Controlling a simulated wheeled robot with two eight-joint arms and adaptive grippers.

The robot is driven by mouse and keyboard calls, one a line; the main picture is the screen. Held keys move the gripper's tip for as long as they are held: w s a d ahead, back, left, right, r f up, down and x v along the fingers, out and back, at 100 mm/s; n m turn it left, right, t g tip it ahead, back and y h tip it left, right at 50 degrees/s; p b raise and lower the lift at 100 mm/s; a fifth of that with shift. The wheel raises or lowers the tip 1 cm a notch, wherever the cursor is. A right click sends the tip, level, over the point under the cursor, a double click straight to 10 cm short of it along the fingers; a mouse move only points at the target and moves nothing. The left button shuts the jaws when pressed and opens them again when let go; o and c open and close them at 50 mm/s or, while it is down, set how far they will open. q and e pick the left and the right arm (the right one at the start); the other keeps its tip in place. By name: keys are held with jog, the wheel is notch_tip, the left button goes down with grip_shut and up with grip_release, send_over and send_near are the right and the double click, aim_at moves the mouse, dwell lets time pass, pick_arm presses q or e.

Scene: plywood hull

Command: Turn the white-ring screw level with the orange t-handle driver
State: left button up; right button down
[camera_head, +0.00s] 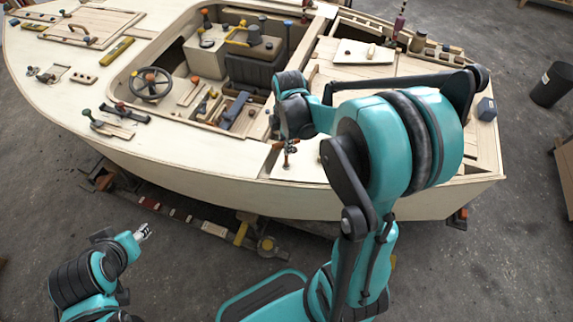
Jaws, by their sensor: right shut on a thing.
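My right arm reaches over the near side of the plywood hull (180,150). Its gripper (291,142) points down at the near side deck and is shut on a small orange-brown tool (286,151), which appears to be the t-handle driver. The tool's thin shaft points down to the deck. The white-ring screw cannot be made out; it is too small or hidden beneath the tool and gripper. My left gripper (142,232) is off the hull at the lower left, apart from everything, and its fingers are too small to read.
A steering wheel (151,83), a dark box (256,68) and small tools fill the cockpit. A black bin (552,84) stands on the floor at right. Timber supports (200,222) lie below the hull.

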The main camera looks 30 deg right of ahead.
jog(key=shift+m, duration=0.7)
jog(key=m, duration=0.4)
jog(key=shift+m, duration=0.3)
jog(key=m, duration=0.5)
jog(key=shift+w+h, duration=0.1)
jog(key=shift+h, duration=0.2)
